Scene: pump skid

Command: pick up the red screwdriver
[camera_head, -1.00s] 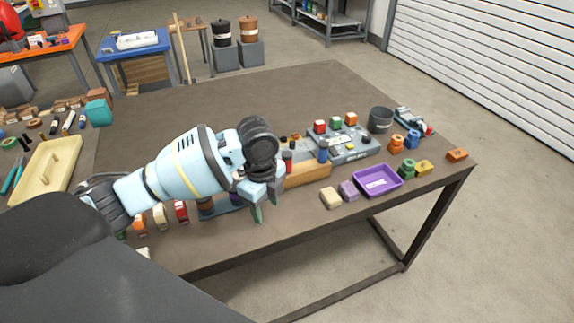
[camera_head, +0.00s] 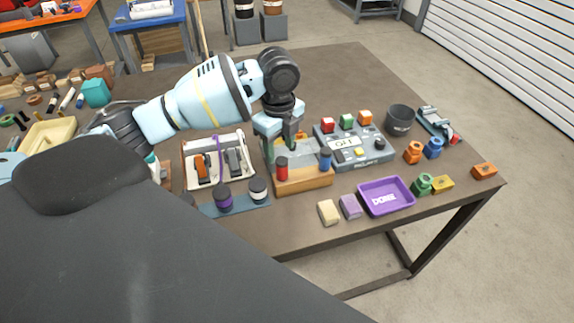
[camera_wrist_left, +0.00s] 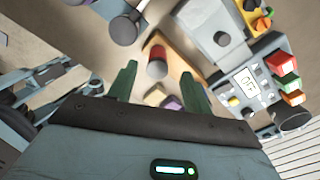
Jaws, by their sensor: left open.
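The red screwdriver (camera_head: 282,169) stands upright in a wooden block (camera_head: 305,184) near the table's front, with its red handle showing. A blue-handled tool (camera_head: 325,159) stands beside it in the same block. My left gripper (camera_head: 286,146) is open and empty, pointing down above and slightly behind the red handle. In the left wrist view the red handle (camera_wrist_left: 157,56) lies ahead, between the lines of the two green fingers (camera_wrist_left: 160,84), and does not appear gripped. The screwdriver's shaft is hidden in the block.
A grey control box (camera_head: 350,155) stands right of the block. A purple tray (camera_head: 387,196) and small blocks lie at the front right.

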